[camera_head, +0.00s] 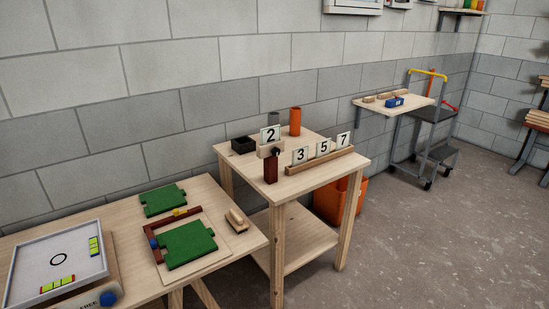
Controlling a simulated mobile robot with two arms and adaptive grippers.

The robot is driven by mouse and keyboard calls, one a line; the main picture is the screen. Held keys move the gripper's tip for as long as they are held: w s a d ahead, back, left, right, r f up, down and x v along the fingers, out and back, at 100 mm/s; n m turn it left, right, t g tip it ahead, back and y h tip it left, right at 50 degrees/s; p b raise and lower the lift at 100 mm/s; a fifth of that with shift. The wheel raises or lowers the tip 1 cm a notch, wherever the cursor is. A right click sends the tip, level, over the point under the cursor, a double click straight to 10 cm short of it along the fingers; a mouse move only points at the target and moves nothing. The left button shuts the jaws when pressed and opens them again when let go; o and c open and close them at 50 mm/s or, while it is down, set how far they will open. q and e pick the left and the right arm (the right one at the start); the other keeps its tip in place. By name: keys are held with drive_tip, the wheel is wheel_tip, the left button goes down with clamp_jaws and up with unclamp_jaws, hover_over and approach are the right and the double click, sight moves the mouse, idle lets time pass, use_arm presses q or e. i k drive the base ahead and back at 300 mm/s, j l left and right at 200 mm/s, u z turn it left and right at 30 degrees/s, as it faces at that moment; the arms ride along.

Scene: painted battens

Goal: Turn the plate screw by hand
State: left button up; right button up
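I cannot pick out a plate screw for certain. A small blue round part (154,243) sits at the left side of a dark red L-shaped frame (151,232), beside a green notched plate (187,243). A small yellow part (180,212) sits on the frame's back bar. A larger blue round knob (108,298) is on a board with partly cut-off lettering at the bottom left. A second green notched plate (163,200) lies flat behind the frame. Neither of my grippers is in view.
A white-rimmed tray (58,258) lies on the left wooden table (225,209). A wooden block (237,220) lies by its right end. A taller table (326,184) holds number cards, an orange cylinder (295,121) and a black box (243,144). Open floor lies to the right.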

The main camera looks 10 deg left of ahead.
sight(276, 152)
drive_tip(key=i+l+u, duration=0.15)
drive_tip(key=u, duration=0.55)
drive_tip(key=i+l+u, duration=0.2)
drive_tip(key=l, duration=0.25)
drive_tip(key=i+l+u, duration=0.2)
drive_tip(key=l, duration=0.3)
drive_tip(key=l+u, duration=0.2)
drive_tip(key=l, duration=0.3)
drive_tip(key=i+l+u, duration=0.25)
drive_tip(key=l, duration=0.3)
drive_tip(key=k, duration=0.1)
